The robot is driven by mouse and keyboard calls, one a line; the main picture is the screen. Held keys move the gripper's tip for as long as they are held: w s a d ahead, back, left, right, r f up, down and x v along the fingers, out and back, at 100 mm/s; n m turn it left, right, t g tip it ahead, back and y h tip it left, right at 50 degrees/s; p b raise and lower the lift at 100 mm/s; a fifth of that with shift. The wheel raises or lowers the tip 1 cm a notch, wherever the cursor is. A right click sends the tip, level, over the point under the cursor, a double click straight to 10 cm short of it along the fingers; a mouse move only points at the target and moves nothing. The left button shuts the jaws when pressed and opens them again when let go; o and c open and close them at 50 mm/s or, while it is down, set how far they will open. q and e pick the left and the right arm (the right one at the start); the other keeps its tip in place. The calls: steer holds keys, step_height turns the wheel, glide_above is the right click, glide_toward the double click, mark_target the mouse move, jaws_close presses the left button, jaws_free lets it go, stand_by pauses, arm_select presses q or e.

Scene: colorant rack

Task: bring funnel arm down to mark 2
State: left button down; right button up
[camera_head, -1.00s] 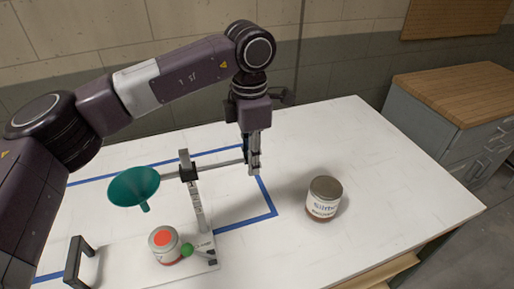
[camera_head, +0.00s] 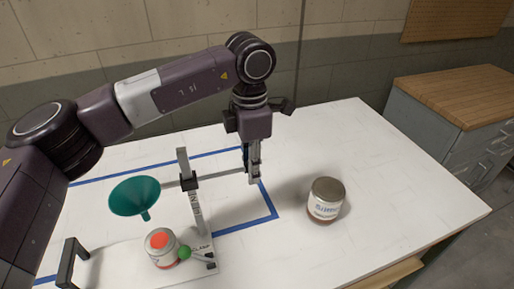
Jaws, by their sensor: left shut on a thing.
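A green funnel (camera_head: 134,196) sits at the left end of a thin horizontal arm (camera_head: 222,175). The arm passes through a black clamp block (camera_head: 189,183) on an upright grey post (camera_head: 197,212) with markings too small to read. My left gripper (camera_head: 252,176) points down and is shut on the right end of the funnel arm. Below the funnel, apart from it, a jar with an orange-red top (camera_head: 161,249) stands on the rack's white base. A green knob (camera_head: 184,252) is beside the jar. My right gripper is not in view.
A brown-lidded labelled jar (camera_head: 325,200) stands to the right on the white table (camera_head: 390,175). Blue tape (camera_head: 245,225) outlines an area around the rack. A black handle (camera_head: 72,262) rises at the front left. The table's right side is clear.

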arm_select(q)
steer(key=shift+f, duration=0.15)
steer(key=shift+f+b, duration=0.8)
steer(key=shift+f, duration=0.15)
steer(key=c, duration=1.6)
jaws_free()
steer(key=shift+r, duration=0.2)
